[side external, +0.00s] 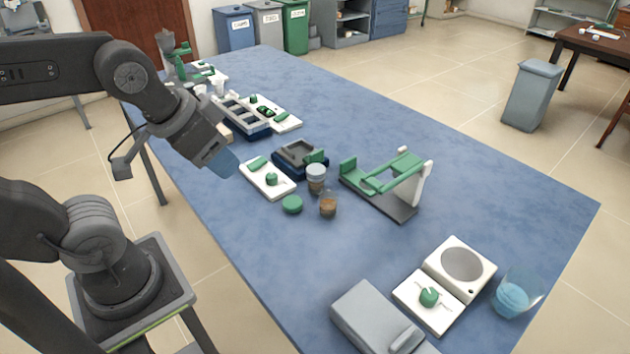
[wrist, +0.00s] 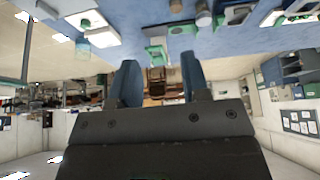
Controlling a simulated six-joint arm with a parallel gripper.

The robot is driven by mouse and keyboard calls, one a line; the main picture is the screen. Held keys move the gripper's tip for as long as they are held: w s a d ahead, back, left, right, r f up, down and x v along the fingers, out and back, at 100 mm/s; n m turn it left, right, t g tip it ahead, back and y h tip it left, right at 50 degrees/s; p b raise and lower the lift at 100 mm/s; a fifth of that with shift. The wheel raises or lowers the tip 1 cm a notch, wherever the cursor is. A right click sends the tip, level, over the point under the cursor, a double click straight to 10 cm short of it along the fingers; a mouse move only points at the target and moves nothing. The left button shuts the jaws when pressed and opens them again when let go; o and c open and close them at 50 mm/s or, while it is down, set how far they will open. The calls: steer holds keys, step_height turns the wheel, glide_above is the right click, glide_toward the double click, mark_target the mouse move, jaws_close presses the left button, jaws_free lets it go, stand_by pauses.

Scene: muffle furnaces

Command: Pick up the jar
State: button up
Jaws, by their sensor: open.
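A small closed jar (side external: 316,178) with a pale grey lid and brown contents stands upright near the middle of the blue table. A second small clear jar (side external: 328,205) with brown contents stands just in front of it, and a green round lid (side external: 292,204) lies flat beside them. My gripper (side external: 222,163) is above the table's near edge, left of both jars and apart from them. Its two blue fingers are spread and empty in the wrist view (wrist: 158,78). A jar (wrist: 203,14) shows at the top of that view, beyond the fingertips; its details are small.
A white board with green items (side external: 268,180) lies between my gripper and the jars. A dark blue device (side external: 298,157) stands behind the jars, a green-armed stand (side external: 385,180) to their right. A grey box (side external: 378,320), white scale and beaker (side external: 515,295) occupy the front.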

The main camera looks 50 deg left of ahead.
stand_by(0.5)
steer(key=o, duration=0.8)
steer(key=n+g+y, duration=0.2)
steer(key=n+y, duration=0.1)
steer(key=n, duration=0.6)
glide_above(316, 169)
steer(key=s+d, duration=0.3)
steer(key=s, duration=0.1)
step_height(316, 169, down, 13)
steer(key=x, duration=0.9)
steer(key=shift+w+r, duration=0.15)
steer(key=shift+x, duration=2.9)
